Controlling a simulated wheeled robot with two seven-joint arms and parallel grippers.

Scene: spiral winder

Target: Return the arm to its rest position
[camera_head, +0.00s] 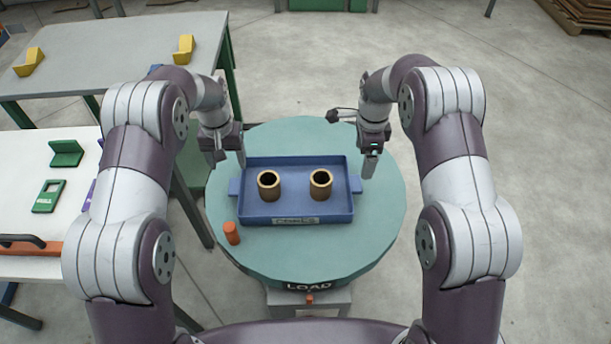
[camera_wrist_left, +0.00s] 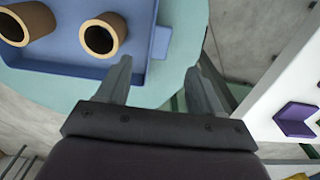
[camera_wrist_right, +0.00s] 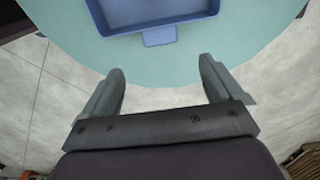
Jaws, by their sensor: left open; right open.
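My left gripper (camera_head: 231,158) is open and empty above the left rim of the round teal table, beside the blue tray's left handle. In the left wrist view its two fingers (camera_wrist_left: 162,85) stand apart with nothing between them. My right gripper (camera_head: 369,164) hangs above the table's right side, near the tray's right handle. In the right wrist view its fingers (camera_wrist_right: 161,85) are apart and empty. The blue tray (camera_head: 296,209) lies on the table and holds two brown tubes (camera_head: 269,186) (camera_head: 321,184), both upright.
The round teal table (camera_head: 310,255) is marked LOAD. An orange cylinder (camera_head: 232,233) stands on it at the left. A grey-green table (camera_head: 110,50) with yellow blocks (camera_head: 184,48) is back left. A white table (camera_head: 80,205) with green parts (camera_head: 48,196) is left.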

